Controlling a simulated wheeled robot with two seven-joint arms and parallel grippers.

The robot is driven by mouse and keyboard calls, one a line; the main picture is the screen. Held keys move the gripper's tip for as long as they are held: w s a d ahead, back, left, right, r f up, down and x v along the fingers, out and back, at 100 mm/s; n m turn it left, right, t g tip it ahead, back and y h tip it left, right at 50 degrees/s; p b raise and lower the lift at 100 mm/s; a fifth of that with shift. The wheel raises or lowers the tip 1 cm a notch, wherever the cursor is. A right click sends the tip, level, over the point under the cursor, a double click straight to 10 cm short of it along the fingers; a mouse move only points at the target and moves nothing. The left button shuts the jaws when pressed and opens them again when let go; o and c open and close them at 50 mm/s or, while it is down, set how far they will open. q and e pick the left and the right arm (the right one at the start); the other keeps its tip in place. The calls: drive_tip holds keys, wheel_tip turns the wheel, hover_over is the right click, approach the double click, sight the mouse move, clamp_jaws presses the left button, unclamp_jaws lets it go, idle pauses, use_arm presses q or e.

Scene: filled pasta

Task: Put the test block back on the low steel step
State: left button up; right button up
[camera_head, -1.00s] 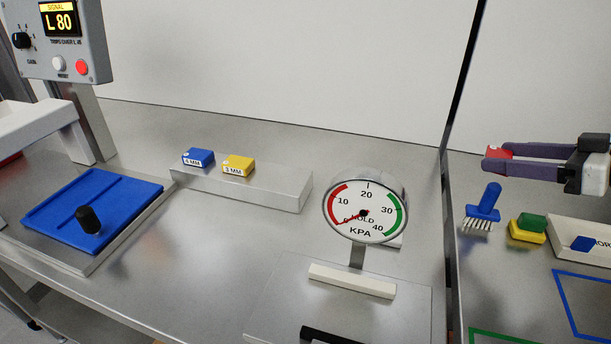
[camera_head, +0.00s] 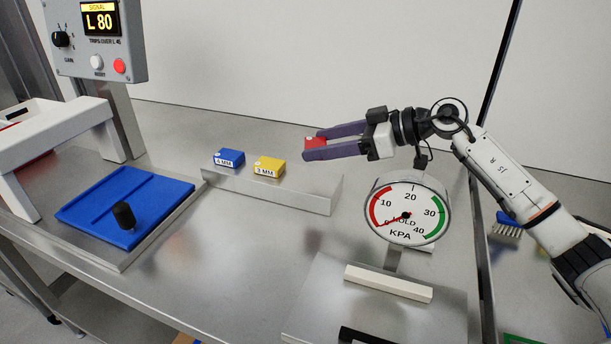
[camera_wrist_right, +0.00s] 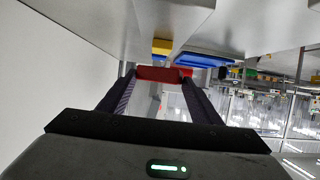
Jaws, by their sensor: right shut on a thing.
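My right gripper (camera_head: 312,148) comes in from the right and is shut on a red test block (camera_head: 315,142). It holds the block in the air near the right part of the low steel step (camera_head: 290,188). The red block also shows between the fingers in the right wrist view (camera_wrist_right: 163,73). On the step's left part sit a blue block marked with a MM label (camera_head: 229,157) and a yellow block marked 3 MM (camera_head: 268,167). The step's right part is bare. My left gripper is not in view.
A round KPA gauge (camera_head: 408,211) stands in front of the step's right end, below my right arm. A signal box (camera_head: 97,38) rises behind. A brush (camera_head: 507,228) lies right.

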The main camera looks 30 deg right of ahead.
sight(323, 182)
drive_tip(key=shift+f+b, duration=0.35)
drive_tip(key=shift+f, duration=3.05)
drive_tip(key=shift+f, duration=0.15)
drive_tip(key=o, duration=1.2)
drive_tip(key=shift+c, duration=0.2)
drive_tip(key=v, duration=1.2)
